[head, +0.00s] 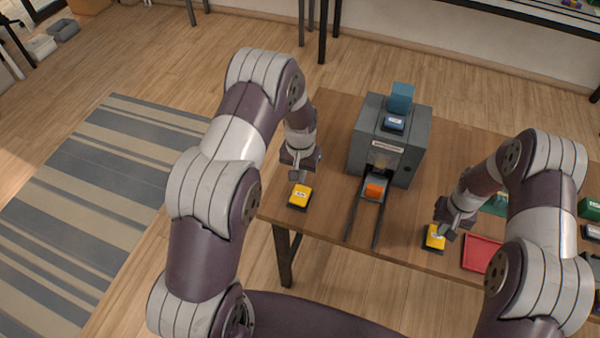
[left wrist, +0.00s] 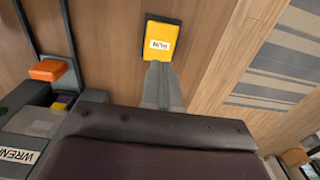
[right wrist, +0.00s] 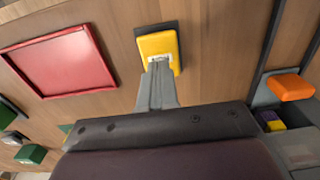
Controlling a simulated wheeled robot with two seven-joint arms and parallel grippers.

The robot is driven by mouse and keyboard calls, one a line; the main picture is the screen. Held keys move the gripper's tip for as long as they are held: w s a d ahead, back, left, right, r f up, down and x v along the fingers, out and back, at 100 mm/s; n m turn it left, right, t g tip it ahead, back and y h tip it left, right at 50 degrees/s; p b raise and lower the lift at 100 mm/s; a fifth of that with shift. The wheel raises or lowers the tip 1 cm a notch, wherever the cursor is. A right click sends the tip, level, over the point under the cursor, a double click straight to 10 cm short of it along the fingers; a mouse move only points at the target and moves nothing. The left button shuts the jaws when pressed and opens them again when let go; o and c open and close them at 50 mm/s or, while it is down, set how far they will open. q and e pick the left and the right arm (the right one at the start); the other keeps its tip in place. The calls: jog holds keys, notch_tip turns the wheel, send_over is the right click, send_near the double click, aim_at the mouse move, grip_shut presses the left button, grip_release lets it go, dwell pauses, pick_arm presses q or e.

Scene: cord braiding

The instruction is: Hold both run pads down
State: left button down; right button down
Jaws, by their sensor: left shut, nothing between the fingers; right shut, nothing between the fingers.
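The left run pad (head: 300,195) is yellow with a white label on a dark base, near the table's left front corner. It also shows in the left wrist view (left wrist: 161,40), where its label reads RUN. My left gripper (head: 297,177) is shut, with its tips at the pad's edge; whether they press it I cannot tell. The right run pad (head: 434,238) is a like yellow pad near the front edge, also in the right wrist view (right wrist: 158,48). My right gripper (right wrist: 158,72) is shut, its tips over the pad's label and hiding part of it; contact looks likely but is unclear.
A grey machine (head: 407,140) stands between the pads, with a blue block on top. Two dark rails run from it towards the front edge, with an orange block (head: 374,191) at its mouth. A red tray (head: 482,254) lies right of the right pad.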

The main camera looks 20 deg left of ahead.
aim_at(300, 194)
pick_arm(q)
jog(key=shift+w+f, duration=0.1)
jog(key=shift+f, duration=3.25)
pick_arm(e)
jog(key=shift+w, duration=0.1)
